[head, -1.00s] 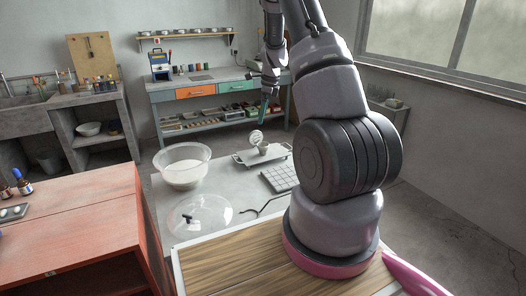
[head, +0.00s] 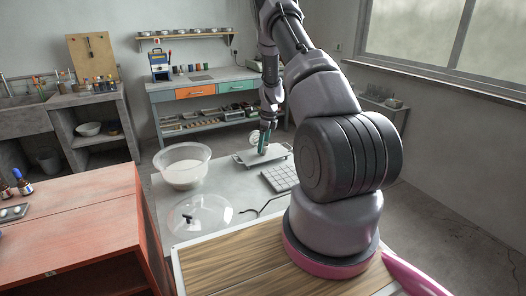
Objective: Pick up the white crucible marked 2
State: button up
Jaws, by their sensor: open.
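My gripper (head: 264,142), with teal fingers, points down over the middle of a small grey tray (head: 280,155) on the concrete bench. It is open. A small pale cup stood on this tray in the earlier picture; it is now almost fully hidden behind or between my fingers. A white round piece (head: 255,137) shows just left of the fingers. I cannot read any number, and I cannot tell whether the fingers touch the cup.
A large clear bowl (head: 183,166) stands left of the tray. A clear dome lid with a dark knob (head: 199,217) lies in front of it. A pale gridded block (head: 280,178) and a dark bent tool (head: 262,207) lie near the tray. Bare bench (head: 228,186) lies between them.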

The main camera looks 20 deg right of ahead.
notch_tip(320, 180, down, 2)
jog(key=shift+w+a+f, duration=0.1)
jog(key=shift+w, duration=0.05)
jog(key=c, duration=1.4)
